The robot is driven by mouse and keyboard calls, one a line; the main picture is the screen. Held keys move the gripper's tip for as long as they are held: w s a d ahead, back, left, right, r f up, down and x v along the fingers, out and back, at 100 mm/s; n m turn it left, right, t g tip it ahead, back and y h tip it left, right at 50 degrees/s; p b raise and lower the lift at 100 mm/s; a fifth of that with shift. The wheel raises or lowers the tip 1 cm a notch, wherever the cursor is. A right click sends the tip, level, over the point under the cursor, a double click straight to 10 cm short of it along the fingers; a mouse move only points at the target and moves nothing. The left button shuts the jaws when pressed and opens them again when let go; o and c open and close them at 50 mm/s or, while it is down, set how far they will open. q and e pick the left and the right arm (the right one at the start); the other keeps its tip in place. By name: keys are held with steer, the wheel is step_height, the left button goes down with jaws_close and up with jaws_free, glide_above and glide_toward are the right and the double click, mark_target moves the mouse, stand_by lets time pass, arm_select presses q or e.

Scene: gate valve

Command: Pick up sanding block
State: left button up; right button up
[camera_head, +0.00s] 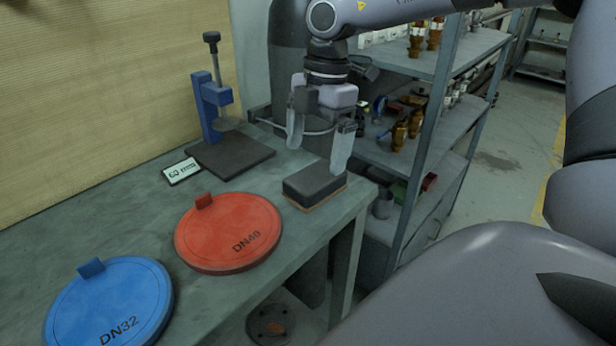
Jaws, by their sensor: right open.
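The sanding block (314,185) is a dark grey block with a tan bottom layer. It lies flat on the grey workbench (120,219), near its right end. My right gripper (318,158) is above the block and points down. Its two fingers are spread apart with nothing between them. The left finger is above the block's back left side, and the right finger's tip is near the block's back right edge; whether it touches cannot be told. My left gripper is not in view.
A red DN40 disc (229,232) and a blue DN32 disc (110,305) lie on the bench to the left. A blue press (211,105) on a dark plate and a small label (182,171) are behind. Shelves (420,120) with brass fittings stand right of the bench.

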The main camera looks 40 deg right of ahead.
mark_target(315, 175)
steer(key=f, duration=0.3)
steer(key=s+f, duration=0.1)
steer(key=shift+a+f, duration=0.45)
steer(key=shift+f, duration=0.35)
steer(key=shift+w, duration=0.1)
steer(key=c, duration=1.1)
